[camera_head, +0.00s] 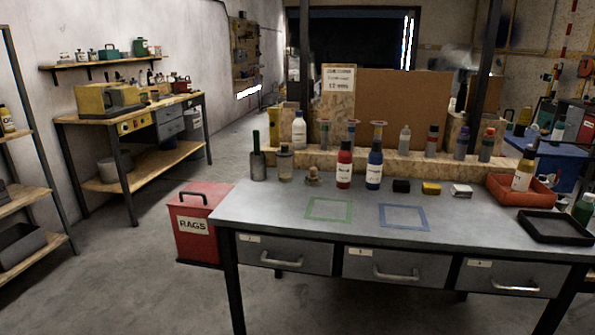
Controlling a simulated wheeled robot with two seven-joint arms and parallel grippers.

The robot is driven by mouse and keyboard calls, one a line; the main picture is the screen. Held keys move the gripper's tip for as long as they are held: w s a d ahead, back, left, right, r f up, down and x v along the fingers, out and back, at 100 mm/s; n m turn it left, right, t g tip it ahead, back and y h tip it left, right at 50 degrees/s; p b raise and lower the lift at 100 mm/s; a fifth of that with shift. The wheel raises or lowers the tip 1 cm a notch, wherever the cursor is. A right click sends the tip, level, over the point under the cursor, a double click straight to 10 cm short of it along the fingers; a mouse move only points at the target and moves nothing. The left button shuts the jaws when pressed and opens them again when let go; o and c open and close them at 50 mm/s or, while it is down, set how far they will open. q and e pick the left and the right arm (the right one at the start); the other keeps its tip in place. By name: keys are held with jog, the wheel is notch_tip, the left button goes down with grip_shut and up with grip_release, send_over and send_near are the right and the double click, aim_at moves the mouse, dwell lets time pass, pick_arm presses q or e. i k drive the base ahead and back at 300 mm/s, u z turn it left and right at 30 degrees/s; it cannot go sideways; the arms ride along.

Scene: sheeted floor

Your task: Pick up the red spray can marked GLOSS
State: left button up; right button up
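A red can or bottle (344,167) with a pale label stands upright on the grey workbench (270,205), just in front of the wooden ledge. The wording on its label is too small to read, so I cannot tell whether it says GLOSS. A blue one of similar shape (374,170) stands close to its right. On the ledge, another slim container with red on it (432,140) stands among several bottles; its label is unreadable too. Neither of my grippers is in view.
Green (328,209) and blue (404,217) taped squares mark clear bench top. Small black (401,186), yellow (431,188) and white blocks sit right of the bottles. A red tray (500,192) and black tray (553,228) are at right. A red RAGS bin (195,250) stands left.

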aim_at(345, 158)
jog(key=u, duration=0.85)
jog(key=i, duration=0.85)
